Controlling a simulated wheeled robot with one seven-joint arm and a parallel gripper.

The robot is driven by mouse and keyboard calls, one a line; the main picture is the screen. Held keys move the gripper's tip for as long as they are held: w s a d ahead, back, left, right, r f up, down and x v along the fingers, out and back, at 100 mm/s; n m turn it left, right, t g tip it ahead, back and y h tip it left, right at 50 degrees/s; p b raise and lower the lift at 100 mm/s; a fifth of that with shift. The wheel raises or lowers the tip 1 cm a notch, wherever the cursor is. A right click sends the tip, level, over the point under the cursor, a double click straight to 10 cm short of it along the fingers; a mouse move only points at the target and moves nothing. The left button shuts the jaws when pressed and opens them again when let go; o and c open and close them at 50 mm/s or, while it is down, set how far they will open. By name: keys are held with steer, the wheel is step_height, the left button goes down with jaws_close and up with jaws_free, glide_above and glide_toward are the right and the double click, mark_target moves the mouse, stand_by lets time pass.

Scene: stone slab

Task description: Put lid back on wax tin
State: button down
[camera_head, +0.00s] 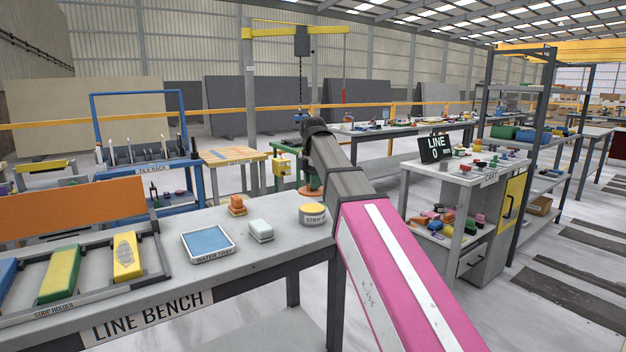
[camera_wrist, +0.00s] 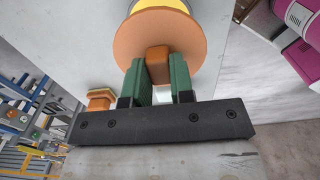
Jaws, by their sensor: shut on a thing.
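The wax tin (camera_head: 312,218) is a round pale tin with yellow wax showing at its top. It stands on the line bench, its label partly covered by my arm. The lid (camera_head: 309,191) is an orange-brown disc just above and beyond the tin in the head view, partly hidden by my arm. In the wrist view the lid (camera_wrist: 128,38) fills the upper middle, and the yellow of the tin (camera_wrist: 160,5) shows past its far edge. My gripper (camera_wrist: 158,66) has green fingers shut on the lid's knob. Whether lid and tin touch is not clear.
The line bench (camera_head: 180,290) also bears a blue water tray (camera_head: 207,242), a pale block (camera_head: 261,230), an orange block (camera_head: 236,205) and a strip holder (camera_head: 90,285) with coloured blocks. A cart (camera_head: 480,170) with loose items stands to the right.

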steer(key=shift+f, duration=2.55)
steer(key=shift+f, duration=0.15)
stand_by(0.3)
steer(key=shift+c, duration=2.2)
jaws_free()
steer(key=shift+r, duration=3.5)
